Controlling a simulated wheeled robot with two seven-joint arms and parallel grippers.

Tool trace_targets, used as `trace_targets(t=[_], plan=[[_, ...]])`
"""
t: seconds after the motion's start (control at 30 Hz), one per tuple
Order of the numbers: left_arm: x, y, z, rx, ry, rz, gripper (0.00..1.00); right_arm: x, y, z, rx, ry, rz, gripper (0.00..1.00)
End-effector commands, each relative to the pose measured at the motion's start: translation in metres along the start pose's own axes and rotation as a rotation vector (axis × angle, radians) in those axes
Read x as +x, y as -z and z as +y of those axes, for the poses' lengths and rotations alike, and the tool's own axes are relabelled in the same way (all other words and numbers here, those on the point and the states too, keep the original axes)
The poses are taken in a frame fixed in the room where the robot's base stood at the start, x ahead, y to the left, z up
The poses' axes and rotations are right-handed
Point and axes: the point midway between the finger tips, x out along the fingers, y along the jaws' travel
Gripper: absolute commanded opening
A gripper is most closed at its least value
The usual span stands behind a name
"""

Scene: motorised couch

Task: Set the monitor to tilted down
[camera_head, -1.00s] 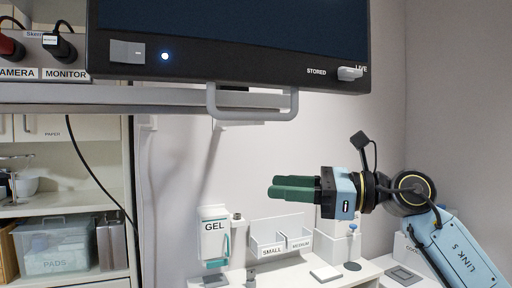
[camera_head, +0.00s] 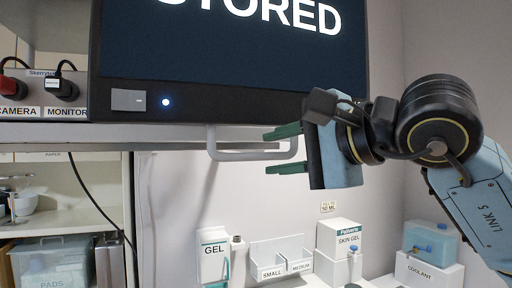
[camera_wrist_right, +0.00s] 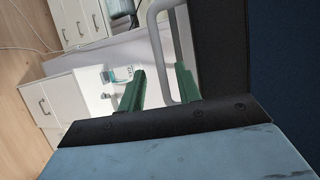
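The monitor (camera_head: 235,60) hangs at the top of the head view, with "STORED" in large white letters on its dark screen and a lit button at its lower left. Its pale U-shaped handle (camera_head: 235,156) hangs below the lower edge. My right gripper (camera_head: 286,150) is open at the handle's right end, its green fingers one above the other. In the right wrist view, part of the handle (camera_wrist_right: 157,45) shows between and beyond the open fingers (camera_wrist_right: 160,88). I cannot tell whether they touch it. My left gripper is not in view.
A shelf with CAMERA and MONITOR plugs (camera_head: 60,88) is at the left. Below are a gel dispenser (camera_head: 213,255), small and medium bins (camera_head: 281,258), a skin gel box (camera_head: 340,236) and a coolant box (camera_head: 428,270).

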Motion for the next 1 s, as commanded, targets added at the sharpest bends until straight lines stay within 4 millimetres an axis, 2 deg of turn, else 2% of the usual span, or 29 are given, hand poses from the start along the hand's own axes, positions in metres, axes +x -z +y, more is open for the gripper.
trace_targets(t=[0.1, 0.3, 0.67, 0.77, 0.93, 1.0], plan=[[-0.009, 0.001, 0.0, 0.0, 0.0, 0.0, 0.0, 0.023, -0.001, -0.002, 0.003, -0.004, -0.003, 0.34], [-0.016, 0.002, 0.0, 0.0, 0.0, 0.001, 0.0, 0.046, -0.001, -0.001, 0.003, -0.001, -0.003, 0.34], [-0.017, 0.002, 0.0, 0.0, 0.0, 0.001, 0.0, 0.053, 0.0, 0.0, 0.001, 0.0, -0.001, 0.34], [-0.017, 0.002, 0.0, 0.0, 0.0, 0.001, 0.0, 0.053, 0.0, 0.0, 0.001, 0.0, -0.001, 0.25], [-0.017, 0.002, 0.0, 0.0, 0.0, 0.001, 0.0, 0.053, 0.0, 0.0, 0.001, 0.0, -0.001, 0.02], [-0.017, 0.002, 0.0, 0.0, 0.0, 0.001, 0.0, 0.053, 0.0, 0.0, 0.001, 0.0, -0.001, 0.0]])
